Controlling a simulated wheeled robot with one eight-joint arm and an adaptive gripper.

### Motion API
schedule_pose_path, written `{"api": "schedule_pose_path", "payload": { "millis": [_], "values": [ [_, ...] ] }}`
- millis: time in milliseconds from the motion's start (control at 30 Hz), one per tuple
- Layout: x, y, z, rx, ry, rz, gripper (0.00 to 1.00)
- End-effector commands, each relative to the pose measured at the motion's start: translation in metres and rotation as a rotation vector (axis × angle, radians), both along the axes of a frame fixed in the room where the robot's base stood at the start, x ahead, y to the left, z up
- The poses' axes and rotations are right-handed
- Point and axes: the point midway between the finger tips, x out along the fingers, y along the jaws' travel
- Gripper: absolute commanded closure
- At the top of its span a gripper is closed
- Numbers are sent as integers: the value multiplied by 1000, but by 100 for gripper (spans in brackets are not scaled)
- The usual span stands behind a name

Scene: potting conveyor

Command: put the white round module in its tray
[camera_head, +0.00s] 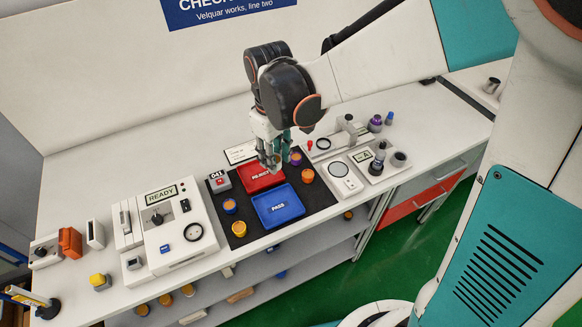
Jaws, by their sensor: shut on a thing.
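My gripper (272,160) points down over the red REJECT tray (252,186), near its upper right corner. It is shut on a small round module with an amber top (277,168). The fingers hide most of its body, so I cannot confirm that it is white. No other plainly white round module shows. The blue PASS tray (294,214) lies just below the red tray in the picture and looks empty. Both trays lie on a black mat (325,193). I cannot tell whether the held module touches the red tray.
A READY tester (178,232) stands left.

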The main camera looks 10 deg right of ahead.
Motion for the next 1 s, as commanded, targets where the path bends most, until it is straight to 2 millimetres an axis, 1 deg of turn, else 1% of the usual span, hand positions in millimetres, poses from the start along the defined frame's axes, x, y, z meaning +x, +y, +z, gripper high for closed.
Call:
{"api": "schedule_pose_path", "payload": {
  "millis": [167, 300, 700, 833, 1000],
  "values": [
    [0, 0, -30, 0, 0, 6, 97],
    [0, 0, -61, 0, 0, 5, 97],
    [0, 0, -138, 0, 0, 4, 97],
    [0, 0, -153, 0, 0, 4, 97],
    [0, 0, -159, 0, 0, 4, 97]
  ]
}}
